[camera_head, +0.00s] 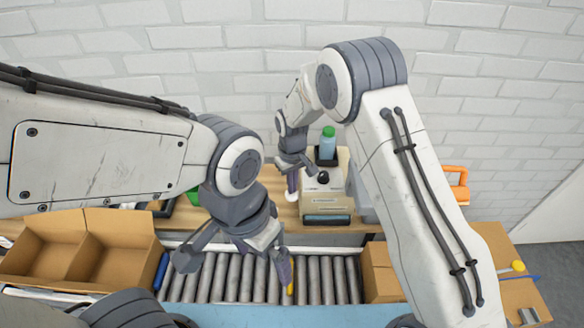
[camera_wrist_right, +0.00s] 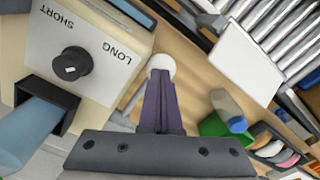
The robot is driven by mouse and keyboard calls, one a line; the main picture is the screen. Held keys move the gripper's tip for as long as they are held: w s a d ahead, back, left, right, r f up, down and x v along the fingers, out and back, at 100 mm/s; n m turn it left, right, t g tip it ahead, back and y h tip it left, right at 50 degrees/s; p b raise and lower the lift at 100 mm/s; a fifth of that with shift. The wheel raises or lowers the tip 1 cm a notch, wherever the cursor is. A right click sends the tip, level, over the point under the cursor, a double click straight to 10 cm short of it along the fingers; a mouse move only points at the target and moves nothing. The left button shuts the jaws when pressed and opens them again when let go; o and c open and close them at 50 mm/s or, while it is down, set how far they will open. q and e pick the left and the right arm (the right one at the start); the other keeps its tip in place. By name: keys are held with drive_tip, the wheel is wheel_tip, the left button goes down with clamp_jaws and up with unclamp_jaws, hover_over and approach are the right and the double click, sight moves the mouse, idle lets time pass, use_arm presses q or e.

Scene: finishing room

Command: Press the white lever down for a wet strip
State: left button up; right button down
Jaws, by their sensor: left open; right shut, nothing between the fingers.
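The beige tape dispenser (camera_head: 327,207) stands on the wooden bench, with a black knob on top. In the right wrist view its face (camera_wrist_right: 88,48) is marked SHORT and LONG around the black knob (camera_wrist_right: 72,64). The white lever (camera_head: 291,196) is at its left side; its round white end (camera_wrist_right: 161,66) shows just beyond my right fingertips. My right gripper (camera_head: 292,180) is shut and empty, over the lever; I cannot tell whether it touches. My left gripper (camera_head: 234,264) is open and empty above the roller conveyor.
An open cardboard box (camera_head: 75,250) is at left, another (camera_head: 383,275) at right of the conveyor (camera_head: 320,280).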

drive_tip(key=shift+w+r+p, duration=0.25)
drive_tip(key=shift+r+p, duration=0.45)
drive_tip(key=shift+r, duration=0.45)
drive_tip(key=shift+w+r+p, duration=0.3)
drive_tip(key=shift+r+p, duration=0.4)
drive_tip(key=shift+r, duration=0.4)
drive_tip(key=shift+w+r+p, duration=0.25)
drive_tip(key=shift+r+p, duration=0.45)
drive_tip(key=shift+r, duration=0.45)
wheel_tip(320, 180, up, 5)
drive_tip(key=p, duration=0.3)
